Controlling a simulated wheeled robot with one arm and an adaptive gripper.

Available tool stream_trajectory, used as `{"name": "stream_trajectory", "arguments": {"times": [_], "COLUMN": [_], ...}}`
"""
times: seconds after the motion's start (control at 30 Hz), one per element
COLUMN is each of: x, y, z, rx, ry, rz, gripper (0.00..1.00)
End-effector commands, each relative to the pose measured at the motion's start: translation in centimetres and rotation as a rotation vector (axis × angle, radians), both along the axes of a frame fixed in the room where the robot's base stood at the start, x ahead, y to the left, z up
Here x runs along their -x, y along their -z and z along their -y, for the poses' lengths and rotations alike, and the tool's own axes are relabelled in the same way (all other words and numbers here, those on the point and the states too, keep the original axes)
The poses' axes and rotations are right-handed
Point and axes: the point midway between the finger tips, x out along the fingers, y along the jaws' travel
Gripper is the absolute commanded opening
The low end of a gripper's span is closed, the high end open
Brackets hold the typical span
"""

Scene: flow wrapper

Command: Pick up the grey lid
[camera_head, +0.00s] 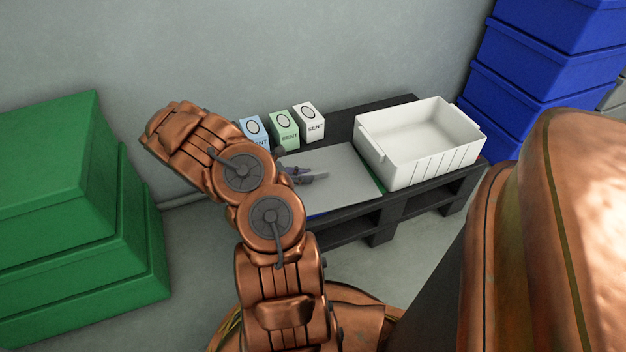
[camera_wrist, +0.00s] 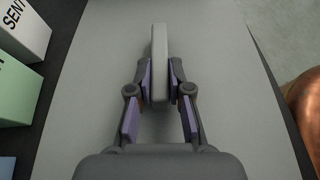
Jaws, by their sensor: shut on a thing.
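The grey lid (camera_head: 348,172) is a flat panel on the dark pallet, left of the white bin. In the wrist view the lid (camera_wrist: 225,70) fills most of the picture, with a lighter grey upright bar, its handle (camera_wrist: 159,45), in the middle. My gripper (camera_wrist: 160,82) is shut on this handle, one finger pad on each side. In the head view my gripper (camera_head: 315,175) is over the lid's left part, partly hidden by my arm. I cannot tell whether the lid is raised.
The pallet (camera_head: 405,203) also bears the empty white bin (camera_head: 420,165) and three small cartons, blue (camera_head: 253,128), green (camera_head: 284,131) and white (camera_head: 308,124), behind the lid. Green boxes (camera_head: 60,190) are stacked at left, blue boxes (camera_head: 535,80) at right. A wall stands behind.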

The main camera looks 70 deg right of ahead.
Motion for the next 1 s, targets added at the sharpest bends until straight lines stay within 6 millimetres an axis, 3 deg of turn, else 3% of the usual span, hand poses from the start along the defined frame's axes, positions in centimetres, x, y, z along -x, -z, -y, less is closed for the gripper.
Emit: {"name": "stream_trajectory", "arguments": {"times": [0.1, 0.67, 0.87, 1.0], "x": [0.0, 0.0, 0.0, 0.0], "y": [0.0, -0.6, -3.8, -7.3], "z": [0.0, 0.0, 0.0, 0.0], "rx": [0.0, 0.001, 0.003, 0.004], "ry": [0.0, 0.0, 0.0, 0.001], "rz": [0.0, -0.001, 0.0, -0.001], "gripper": [0.0, 0.0, 0.0, 0.0]}}
